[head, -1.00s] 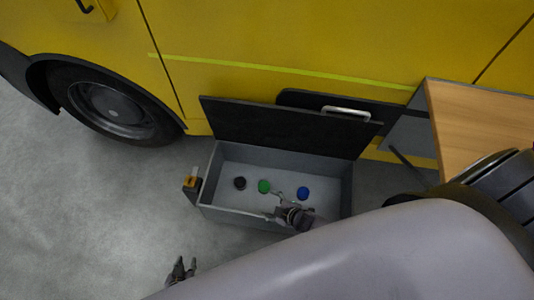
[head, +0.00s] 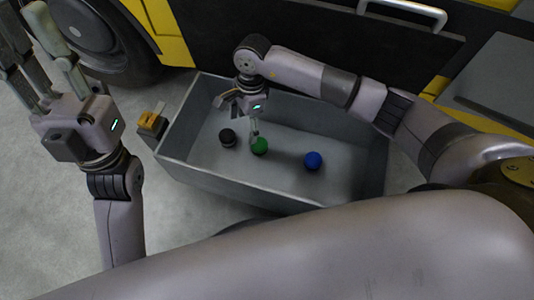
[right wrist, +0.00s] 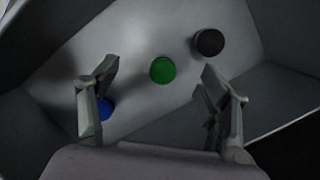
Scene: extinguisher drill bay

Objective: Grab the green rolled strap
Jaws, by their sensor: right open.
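The green rolled strap (head: 260,146) lies on the floor of the grey open box (head: 205,184), between a black roll (head: 227,138) and a blue roll (head: 313,160). My right gripper (head: 240,119) points down into the box just above the strap, open and empty. In the right wrist view the green strap (right wrist: 163,70) shows between and beyond the spread fingers, with a gap to each. One finger partly covers the blue roll (right wrist: 105,108) there. My left gripper (head: 40,40) is raised outside the box at the left, with its fingers apart and empty.
An orange-yellow latch piece (head: 152,122) sits at the box's left end. The dark lid (head: 350,50) stands behind, against the yellow vehicle (head: 165,40). Grey floor (head: 40,220) is free at the left.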

